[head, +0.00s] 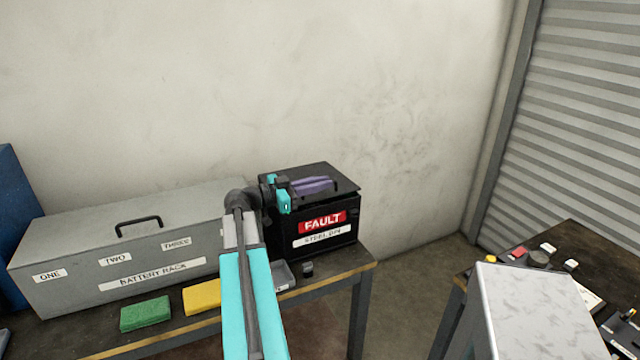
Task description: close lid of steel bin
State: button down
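The black steel bin (312,228) stands at the right end of the bench, with a red FAULT label and a white STEEL BIN label on its front. Its dark lid (300,171) lies across the top and looks flat or nearly so; I cannot tell whether it is fully seated. A purple object (315,185) shows over the lid, right beside my gripper. My gripper (284,195), with teal parts, is at the bin's upper left edge, pointing right. I cannot tell whether its fingers are apart or whether it touches the purple object. My arm hides the bin's left side.
A grey battery rack box (130,245) with a handle stands left of the bin. A green block (146,314), a yellow block (202,297) and a small grey tray (284,276) lie in front. A second table (590,255) is at right, with a floor gap between.

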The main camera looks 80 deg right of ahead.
jog(key=shift+w, duration=0.1)
notch_tip(320, 180, down, 2)
jog(key=m+b, duration=0.1)
jog(key=b, duration=0.4)
jog(key=shift+a+f, duration=0.1)
jog(key=shift+f, duration=0.05)
jog(key=shift+f+b, duration=0.1)
jog(key=shift+b, duration=0.25)
jog(key=shift+a+f, duration=0.1)
jog(key=shift+f, duration=0.05)
jog(key=c, duration=1.8)
grip_release()
jog(key=shift+c, duration=0.2)
